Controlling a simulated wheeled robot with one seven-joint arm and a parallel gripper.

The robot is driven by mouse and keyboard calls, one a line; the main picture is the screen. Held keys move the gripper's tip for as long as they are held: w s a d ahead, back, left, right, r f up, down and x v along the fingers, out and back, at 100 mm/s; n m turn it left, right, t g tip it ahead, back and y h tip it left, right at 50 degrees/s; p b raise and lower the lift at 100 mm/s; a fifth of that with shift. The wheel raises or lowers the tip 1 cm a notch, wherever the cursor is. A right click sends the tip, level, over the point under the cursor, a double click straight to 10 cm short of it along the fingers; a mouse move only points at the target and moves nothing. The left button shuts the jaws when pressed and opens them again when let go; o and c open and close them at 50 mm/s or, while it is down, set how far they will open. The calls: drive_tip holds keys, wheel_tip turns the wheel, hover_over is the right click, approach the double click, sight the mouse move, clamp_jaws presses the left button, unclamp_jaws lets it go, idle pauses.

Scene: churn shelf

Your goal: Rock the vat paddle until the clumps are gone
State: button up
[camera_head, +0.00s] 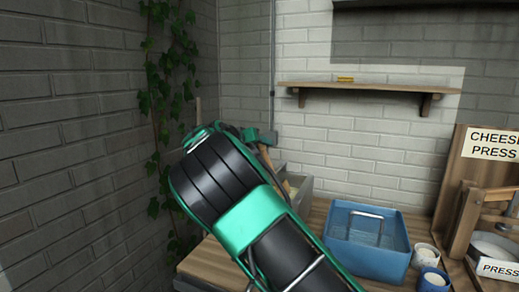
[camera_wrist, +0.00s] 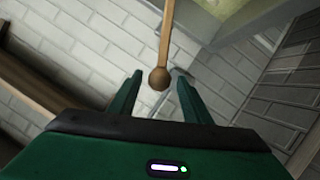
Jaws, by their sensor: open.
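The vat is a grey box (camera_head: 301,193) on the wooden counter in the head view, mostly hidden behind my arm. Its rim and pale yellow-green contents show at the top of the wrist view (camera_wrist: 225,12). Clumps cannot be made out. The wooden paddle handle (camera_wrist: 164,35) comes down from the top of the wrist view and ends in a round knob. My gripper (camera_wrist: 160,74) is open, with the knob between or just beyond its two green fingertips; neither finger visibly touches it. In the head view a short piece of the handle (camera_head: 266,157) shows beside my gripper.
A blue tub (camera_head: 367,257) with a metal handle stands right of the vat, with two small cups (camera_head: 426,257) beside it. The cheese press (camera_head: 465,220) is at the far right. A wall shelf (camera_head: 370,88) hangs above. Ivy (camera_head: 162,100) climbs the left corner.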

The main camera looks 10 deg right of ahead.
drive_tip(key=shift+w+d+f, duration=0.15)
drive_tip(key=shift+w+d, duration=0.1)
drive_tip(key=shift+d, duration=0.05)
